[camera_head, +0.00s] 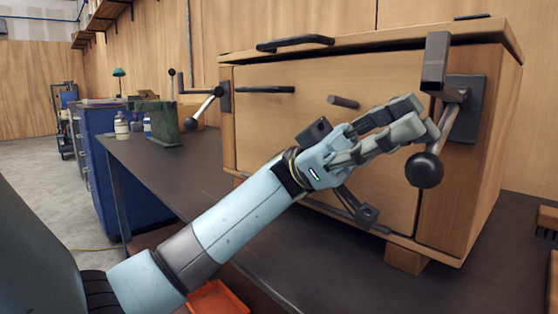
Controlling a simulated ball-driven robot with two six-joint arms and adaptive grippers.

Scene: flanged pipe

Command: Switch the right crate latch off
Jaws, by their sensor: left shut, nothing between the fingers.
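A wooden crate (280,120) stands on the dark workbench, with its lid on. The right crate latch (450,125) is on the crate's right front corner. Its lever slants down from a dark bracket to a black ball knob (425,170). My left gripper (427,118) is shut and empty, its fingertips just left of the latch lever and above the knob. I cannot tell whether they touch the lever. The left crate latch (205,107) is on the far left corner, its lever slanting down left to a dark knob. My right gripper is not in view.
The dark workbench (160,170) has free room left of the crate. A green block-like object (160,122) and small bottles (122,125) stand at its far end. An orange bin (218,298) is low in front. Wooden pieces (550,235) lie at the right edge.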

